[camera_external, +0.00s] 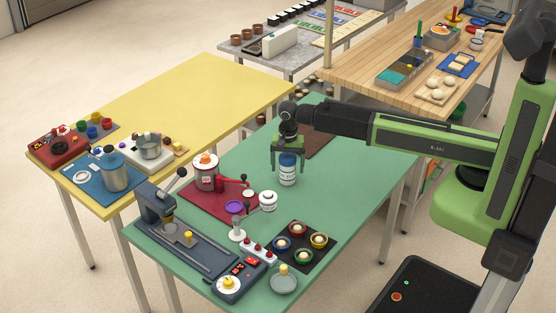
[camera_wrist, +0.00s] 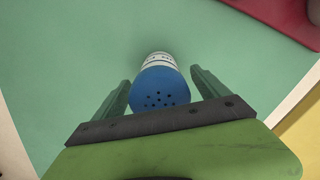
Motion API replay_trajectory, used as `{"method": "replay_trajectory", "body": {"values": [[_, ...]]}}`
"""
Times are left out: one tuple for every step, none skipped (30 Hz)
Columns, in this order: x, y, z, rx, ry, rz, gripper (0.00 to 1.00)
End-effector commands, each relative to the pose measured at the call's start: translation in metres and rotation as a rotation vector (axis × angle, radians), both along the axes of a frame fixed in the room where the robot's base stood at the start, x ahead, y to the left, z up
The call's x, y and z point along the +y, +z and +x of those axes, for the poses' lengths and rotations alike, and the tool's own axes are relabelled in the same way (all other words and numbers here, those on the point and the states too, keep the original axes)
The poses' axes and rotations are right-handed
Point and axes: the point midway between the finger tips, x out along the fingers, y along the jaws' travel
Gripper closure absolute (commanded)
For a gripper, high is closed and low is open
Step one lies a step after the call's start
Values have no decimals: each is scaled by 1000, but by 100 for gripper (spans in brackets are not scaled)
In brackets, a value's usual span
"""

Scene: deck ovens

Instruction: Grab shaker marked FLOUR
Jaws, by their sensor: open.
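A shaker (camera_external: 288,171) with a blue top and a white label stands upright on the green table. The label's lettering is too small to read for certain. The wrist view shows the shaker (camera_wrist: 158,84) from above, with its holed blue cap between my fingers. My gripper (camera_external: 288,172) is over the shaker, with its fingers pointing down at either side of the blue top. In the wrist view my gripper (camera_wrist: 158,88) is open, with a gap between each finger and the shaker.
A white jar (camera_external: 268,202) stands to the left of the shaker, near a red mat (camera_external: 207,211) that also shows in the wrist view (camera_wrist: 290,14). A black tray (camera_external: 318,262) with coloured rings lies nearer the front. The green table (camera_external: 345,190) is clear right of the shaker.

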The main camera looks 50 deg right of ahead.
Motion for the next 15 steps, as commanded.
{"method": "replay_trajectory", "body": {"values": [[0,-19,0,0,0,0,15],[0,-23,0,-1,0,1,15],[0,-26,0,-1,0,1,15],[0,-27,0,-1,0,1,15],[0,-26,0,-1,0,1,15],[0,-25,0,-1,0,0,15],[0,-24,0,-1,0,0,15],[0,-23,0,-1,0,0,15],[0,-23,0,-1,0,0,15],[0,-23,0,-1,0,0,15],[0,-22,0,-1,-1,0,18],[0,-22,0,-1,-1,0,23],[0,-22,0,-1,-1,1,27],[0,-22,0,-1,-1,1,31],[0,-22,0,-1,-1,1,36]]}}
